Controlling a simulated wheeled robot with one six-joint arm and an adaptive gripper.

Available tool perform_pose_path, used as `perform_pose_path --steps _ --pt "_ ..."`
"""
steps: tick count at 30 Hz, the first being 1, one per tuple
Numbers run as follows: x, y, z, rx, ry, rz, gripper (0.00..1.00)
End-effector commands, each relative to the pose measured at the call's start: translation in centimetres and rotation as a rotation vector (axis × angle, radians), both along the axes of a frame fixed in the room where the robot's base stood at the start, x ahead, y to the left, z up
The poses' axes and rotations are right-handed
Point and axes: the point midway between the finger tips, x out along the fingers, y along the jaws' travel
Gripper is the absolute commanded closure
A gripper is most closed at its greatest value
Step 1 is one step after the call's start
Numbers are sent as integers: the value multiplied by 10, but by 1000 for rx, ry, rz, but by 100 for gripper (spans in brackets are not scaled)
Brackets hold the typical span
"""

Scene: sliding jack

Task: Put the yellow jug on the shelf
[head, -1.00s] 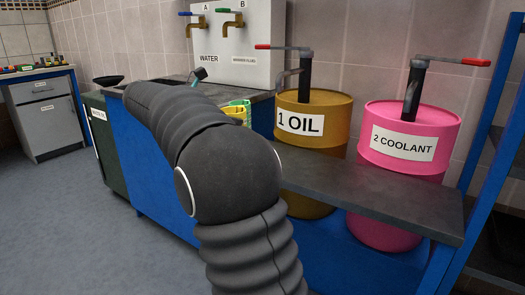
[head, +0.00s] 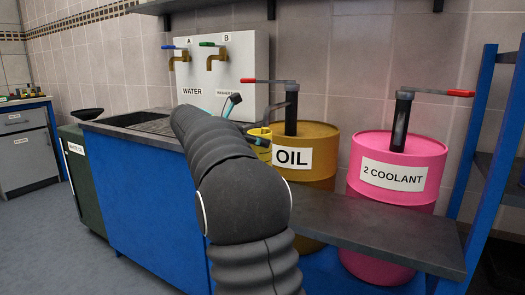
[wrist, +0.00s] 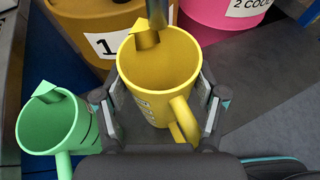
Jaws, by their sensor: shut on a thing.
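My gripper (wrist: 162,98) is shut on the yellow jug (wrist: 148,92), with one finger on each side of its body. The jug's open mouth faces the wrist camera and its handle points toward the lower right. A grey pipe overlaps the jug's far rim; I cannot tell whether they touch. In the head view the yellow jug (head: 261,134) shows partly behind my arm, beside the oil drum. A dark wall shelf (head: 350,7) runs along the top of the head view. A blue rack (head: 477,140) with dark shelves stands at the right.
A green jug (wrist: 50,122) stands left of my gripper in the wrist view. The oil drum (head: 322,145) and pink coolant drum (head: 400,150) have pump handles jutting out. A dark bench (head: 380,232) runs in front of them. Water taps (head: 213,60) are at the back.

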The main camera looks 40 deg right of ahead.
Motion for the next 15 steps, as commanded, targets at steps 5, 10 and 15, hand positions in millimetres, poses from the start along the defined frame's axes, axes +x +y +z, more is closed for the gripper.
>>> perform_pose_path --steps 5,10,15 --pt "0 -14 0 0 1 -2 87" --pt "-1 -28 0 0 0 -4 87" --pt "0 -27 -28 0 4 -1 87"
